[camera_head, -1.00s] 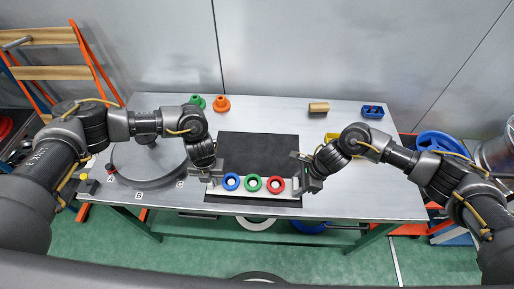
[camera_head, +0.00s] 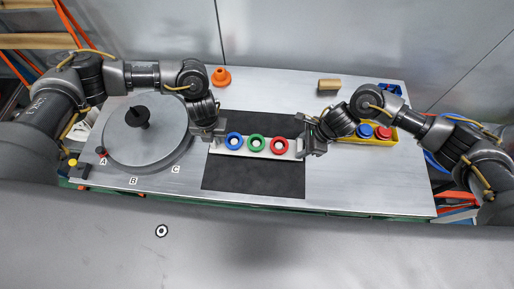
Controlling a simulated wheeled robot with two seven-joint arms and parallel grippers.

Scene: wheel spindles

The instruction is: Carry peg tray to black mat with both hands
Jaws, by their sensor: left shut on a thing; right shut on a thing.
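The peg tray (camera_head: 244,153) is a pale, narrow bar bearing a blue ring (camera_head: 234,140), a green ring (camera_head: 256,143) and a red ring (camera_head: 279,146) in a row. It looks level and lies over the middle of the black mat (camera_head: 254,180); I cannot tell whether it touches the mat. My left gripper (camera_head: 214,141) is shut on the tray's left end. My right gripper (camera_head: 302,147) is shut on its right end. The tray and the grippers hide part of the mat.
A grey turntable (camera_head: 150,150) with a black spindle (camera_head: 139,117) stands at left, by labels A, B and C. An orange part (camera_head: 221,78) and a wooden block (camera_head: 328,86) lie at the back.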

